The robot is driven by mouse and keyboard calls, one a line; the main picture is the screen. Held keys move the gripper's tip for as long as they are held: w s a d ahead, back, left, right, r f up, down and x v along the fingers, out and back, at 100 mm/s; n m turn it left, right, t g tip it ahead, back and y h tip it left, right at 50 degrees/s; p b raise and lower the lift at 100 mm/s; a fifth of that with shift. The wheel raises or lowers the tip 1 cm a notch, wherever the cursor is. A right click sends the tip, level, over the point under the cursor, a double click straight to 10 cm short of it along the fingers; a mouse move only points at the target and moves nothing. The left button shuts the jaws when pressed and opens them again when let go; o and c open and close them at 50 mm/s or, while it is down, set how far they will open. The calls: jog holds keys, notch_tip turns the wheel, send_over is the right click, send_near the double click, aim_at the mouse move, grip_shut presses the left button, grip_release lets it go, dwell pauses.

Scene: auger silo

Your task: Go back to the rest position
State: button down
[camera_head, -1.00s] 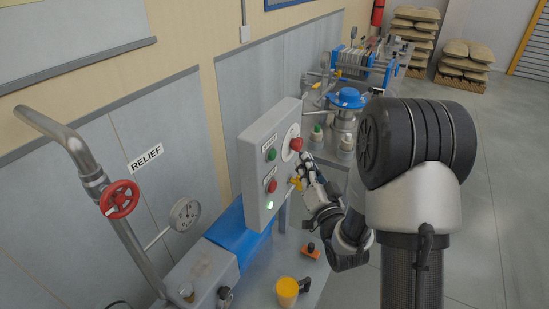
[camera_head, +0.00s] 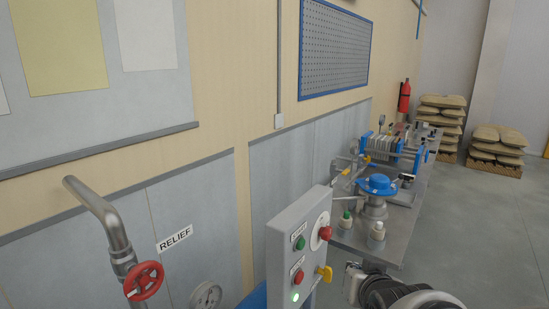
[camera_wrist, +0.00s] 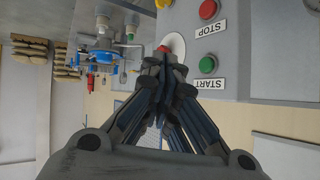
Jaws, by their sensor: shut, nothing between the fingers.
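My gripper (camera_head: 351,284) is at the bottom of the head view, just right of the grey control box and apart from it in the picture. In the wrist view my gripper (camera_wrist: 164,66) has its fingers together and empty. The control box (camera_head: 286,262) carries a green button (camera_head: 301,243), a red button (camera_head: 298,277), a red mushroom button (camera_head: 326,232), a yellow switch (camera_head: 325,272) and a lit green lamp (camera_head: 295,297). In the wrist view the fingertips partly cover the red mushroom button (camera_wrist: 164,48); the gap to it is hard to judge.
A red valve wheel (camera_head: 144,281) on a pipe (camera_head: 103,222) stands at the left, beside the RELIEF label (camera_head: 174,239). A metal bench (camera_head: 380,251) behind the box bears a blue-topped device (camera_head: 377,186) and small bottles. Open floor (camera_head: 475,235) lies to the right.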

jog(key=s+a+n+g, duration=0.2)
jog(key=s+g, duration=0.4)
jog(key=s, duration=1.8)
jog(key=shift+s+a+n+g+y, duration=0.15)
jog(key=shift+a+n+g+y, duration=0.15)
